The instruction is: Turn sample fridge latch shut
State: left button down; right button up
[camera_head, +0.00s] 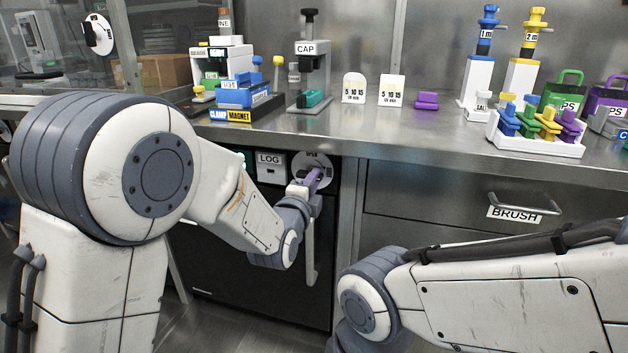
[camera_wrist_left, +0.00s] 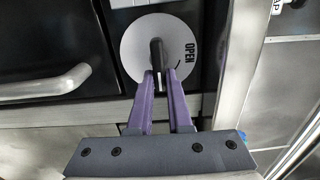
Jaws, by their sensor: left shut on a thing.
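The sample fridge (camera_head: 250,265) is the black-fronted unit under the counter. Its latch is a round white dial (camera_head: 325,162) at the door's upper right, with "OPEN" printed on it. In the left wrist view the dial (camera_wrist_left: 136,48) carries a black bar (camera_wrist_left: 156,50), upright in the picture, with "OPEN" to its right. My left gripper (camera_wrist_left: 160,78) is shut on this bar with its purple fingertips. The gripper also shows at the dial in the head view (camera_head: 315,177), partly covering it. My right gripper is out of view.
A long door handle (camera_head: 311,255) hangs below the dial. A steel counter (camera_head: 400,130) with lab items runs above, and a "BRUSH" drawer (camera_head: 450,205) lies to the right. My right arm crosses the lower right.

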pick_arm(q)
jog(key=shift+d+f, duration=0.1)
jog(key=c, duration=0.8)
grip_release()
jog(key=shift+c, duration=0.2)
jog(key=shift+s, duration=0.15)
jog(key=v, duration=1)
jog(key=shift+s, duration=0.1)
